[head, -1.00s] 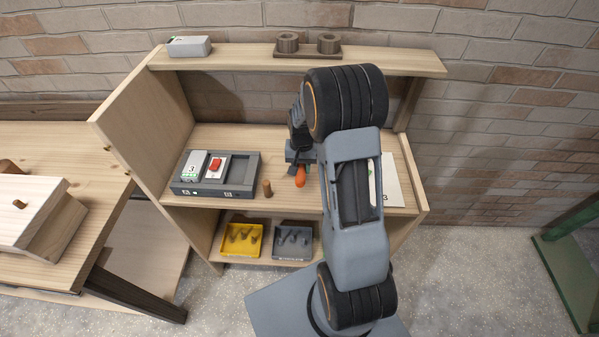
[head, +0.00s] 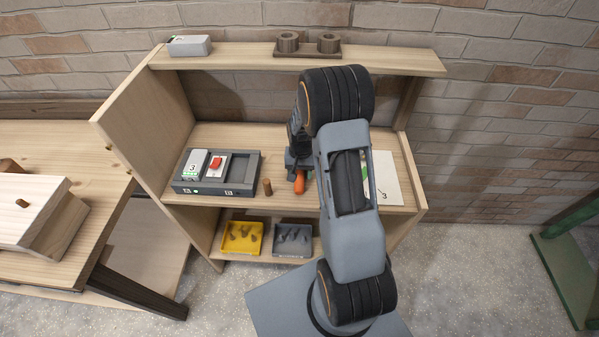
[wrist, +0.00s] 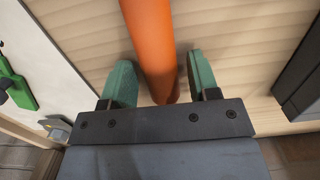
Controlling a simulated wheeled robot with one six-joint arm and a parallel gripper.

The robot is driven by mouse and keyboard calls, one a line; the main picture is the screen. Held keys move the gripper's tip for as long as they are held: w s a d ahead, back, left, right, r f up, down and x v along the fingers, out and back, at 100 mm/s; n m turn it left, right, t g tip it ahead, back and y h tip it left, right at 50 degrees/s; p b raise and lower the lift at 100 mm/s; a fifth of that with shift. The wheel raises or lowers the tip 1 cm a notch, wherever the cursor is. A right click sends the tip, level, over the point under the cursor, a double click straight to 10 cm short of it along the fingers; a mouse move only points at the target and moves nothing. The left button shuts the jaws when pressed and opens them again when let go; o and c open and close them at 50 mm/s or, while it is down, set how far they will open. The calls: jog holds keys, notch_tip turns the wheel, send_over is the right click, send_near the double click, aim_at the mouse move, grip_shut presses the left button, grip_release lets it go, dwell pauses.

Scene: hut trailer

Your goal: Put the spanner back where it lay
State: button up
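My gripper (wrist: 161,88) points down at the middle shelf, in front of the white sheet's left side. Its two green fingers stand apart, with an orange rounded bar (wrist: 150,45) between them. Slim gaps show on both sides of the bar, so it does not look clamped. The bar also shows in the head view (head: 299,184), just below my gripper (head: 297,163). I cannot make out a spanner for sure; whether the orange bar is its handle cannot be told. My arm hides part of the shelf.
A white sheet marked 3 (head: 392,185) with a green shape lies right of my gripper. A grey tray (head: 240,180) and brown peg (head: 267,187) stand left. Yellow (head: 242,238) and grey (head: 292,240) bins sit below. The upper shelf (head: 235,58) overhangs behind.

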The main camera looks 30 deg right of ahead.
notch_tip(320, 180, up, 12)
jog(key=b, duration=0.2)
jog(key=s+a+r+n+t, duration=0.1)
jog(key=s+a+r+n, duration=0.1)
jog(key=s, duration=0.3)
jog(key=s+a+r+n+t, duration=0.2)
jog(key=s+a+r, duration=0.2)
jog(key=s+r, duration=0.1)
jog(key=s+a+r+n+t, duration=0.1)
jog(key=s+a+r+t, duration=0.1)
jog(key=s, duration=0.4)
jog(key=shift+s+a+r+n, duration=0.1)
jog(key=shift+a+r+n, duration=0.3)
jog(key=shift+a+r, duration=0.45)
